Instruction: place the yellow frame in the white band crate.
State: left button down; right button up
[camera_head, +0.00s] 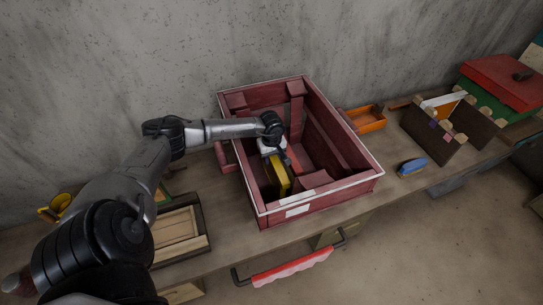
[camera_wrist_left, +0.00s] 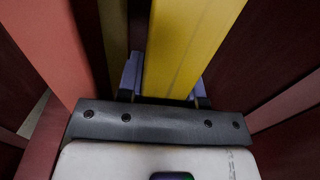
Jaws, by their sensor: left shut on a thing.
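The dark red crate with a white band along its rim (camera_head: 322,198) stands on the bench in the middle of the head view. The yellow frame (camera_head: 279,177) shows as a long yellow bar inside the crate's walls, near its left side. My left gripper (camera_head: 274,157) reaches over the crate's left wall and is shut on the frame. In the left wrist view the yellow frame (camera_wrist_left: 190,45) runs between the two fingers. Its lower end is hard to see, so I cannot tell whether it touches the crate floor. My right gripper is not in view.
Inside the crate are red blocks (camera_head: 313,180) and posts close to the gripper. A wooden tray (camera_head: 178,232) lies left of the crate. An orange tray (camera_head: 368,119), a blue object (camera_head: 412,166) and an open divided box (camera_head: 440,135) stand to the right. A concrete wall is behind.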

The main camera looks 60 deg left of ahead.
pick_arm(q)
jog(key=shift+a, duration=0.1)
jog(key=c, duration=0.8)
grip_release()
jog(key=shift+r, duration=0.15)
notch_tip(320, 180, up, 10)
jog(key=shift+r+b, duration=0.2)
jog(key=shift+b, duration=1)
jog(key=shift+r, duration=0.7)
